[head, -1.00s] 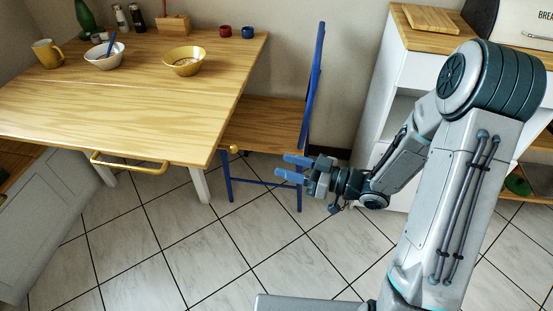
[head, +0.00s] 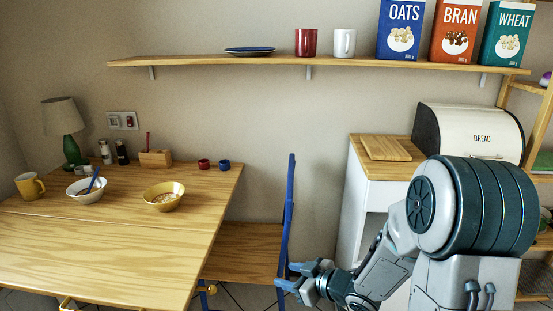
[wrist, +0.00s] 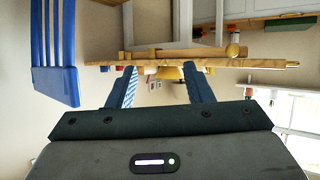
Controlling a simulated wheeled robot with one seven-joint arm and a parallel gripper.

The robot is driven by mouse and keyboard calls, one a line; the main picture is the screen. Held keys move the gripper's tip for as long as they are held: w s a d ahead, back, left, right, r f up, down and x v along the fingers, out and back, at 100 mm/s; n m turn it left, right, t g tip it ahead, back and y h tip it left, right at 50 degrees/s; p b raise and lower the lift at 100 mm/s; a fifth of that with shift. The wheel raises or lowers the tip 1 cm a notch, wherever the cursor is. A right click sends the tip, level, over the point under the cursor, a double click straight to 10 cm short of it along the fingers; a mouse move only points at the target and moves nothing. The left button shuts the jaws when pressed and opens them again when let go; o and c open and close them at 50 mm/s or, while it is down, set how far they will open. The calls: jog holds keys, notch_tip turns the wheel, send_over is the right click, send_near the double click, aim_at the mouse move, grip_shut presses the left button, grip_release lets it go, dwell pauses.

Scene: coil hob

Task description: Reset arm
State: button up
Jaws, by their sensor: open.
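My gripper (head: 290,276) is open with nothing between its blue fingers. In the head view it is low in the picture, beside the blue-framed chair (head: 290,210) and right of the wooden table (head: 100,250). The wrist view shows my gripper's two fingers (wrist: 157,88) spread apart. There the chair (wrist: 55,50) is at the left and the table edge (wrist: 240,63) lies beyond the fingertips. My arm is bent, its elbow at the right of the head view.
On the table are a yellow bowl (head: 176,204), a white bowl (head: 72,194), a mug (head: 28,190) and a lamp (head: 62,118). A cabinet with a bread bin (head: 468,128) and cutting board (head: 384,148) stands right. A wall shelf (head: 230,60) holds cereal boxes (head: 455,32).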

jog(key=s+d+r+m+h+p, duration=0.3)
jog(key=d+r+m+h+p, duration=0.3)
jog(key=d+r+h+p, duration=0.6)
jog(key=s+r+m+g+y+p, duration=0.2)
jog(key=s+r+m+g+p, duration=0.2)
jog(key=s+r, duration=1.1)
jog(key=shift+s+a+r+m+g, duration=0.3)
jog(key=shift+s+m+g, duration=0.3)
jog(key=shift+s, duration=0.6)
jog(key=shift+c, duration=1.1)
jog(key=shift+a, duration=0.1)
jog(key=shift+a, duration=0.1)
